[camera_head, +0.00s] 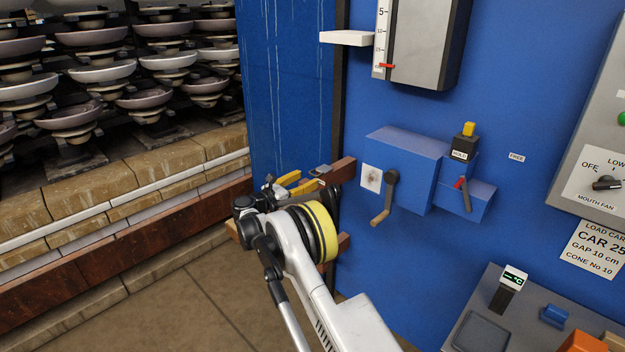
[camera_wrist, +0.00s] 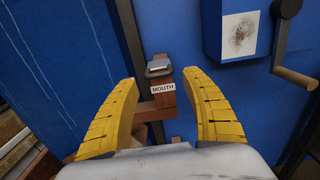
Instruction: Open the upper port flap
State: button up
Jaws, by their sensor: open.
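My gripper (camera_head: 306,180) is open and empty, its two yellow fingers spread apart. In the wrist view the fingertips (camera_wrist: 159,80) frame a small grey metal piece (camera_wrist: 158,68) on a brown block (camera_wrist: 163,100) labelled MOUTH. The fingers do not visibly touch either one. In the head view the brown block (camera_head: 341,171) stands out at the blue wall's left edge, just beyond my fingers, with the grey piece (camera_head: 320,170) near its end. No part is labelled as an upper port flap, so I cannot tell which piece it is.
A crank handle (camera_head: 385,195) and a HOLD lever box (camera_head: 466,150) are on the blue wall right of my gripper. A white shelf (camera_head: 347,38) sticks out above. A grey bench (camera_head: 481,332) stands lower right. Brick kerbs and dish stacks (camera_head: 105,70) are on the left.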

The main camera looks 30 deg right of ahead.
aim_at(313, 175)
jog(key=shift+b+x, duration=0.45)
jog(key=shift+x, duration=1.55)
